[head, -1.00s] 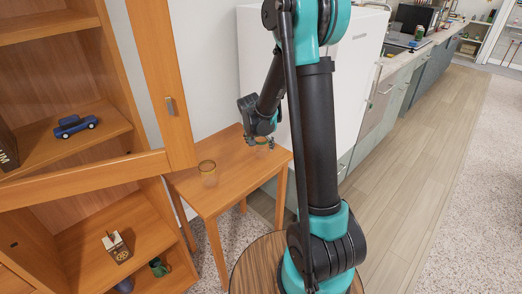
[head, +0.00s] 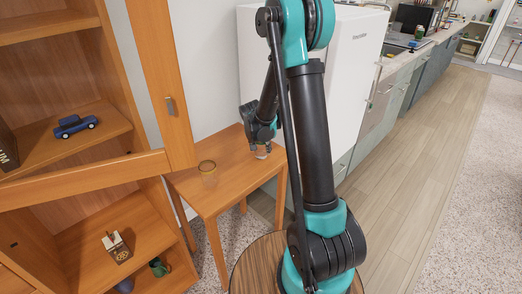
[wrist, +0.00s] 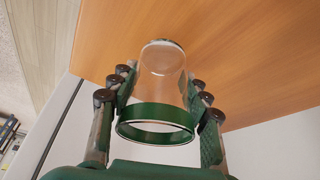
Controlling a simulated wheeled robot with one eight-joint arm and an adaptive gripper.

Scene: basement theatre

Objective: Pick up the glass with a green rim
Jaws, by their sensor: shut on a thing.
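The glass with a green rim (wrist: 156,125) is clear and shows large in the wrist view, its green rim nearest the camera and its base towards the wooden table. My gripper (wrist: 160,100) is shut on it, with fingers on both sides of its wall. In the head view my gripper (head: 262,147) points down over the table's far right part, and the lower part of the glass (head: 261,154) shows below the fingers. I cannot tell whether its base touches the table.
A second glass with a yellowish rim (head: 208,173) stands on the wooden table (head: 225,193), left of my gripper. An open wooden cabinet (head: 85,150) is at left, holding a blue toy car (head: 75,126). A white fridge (head: 350,70) stands behind the table.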

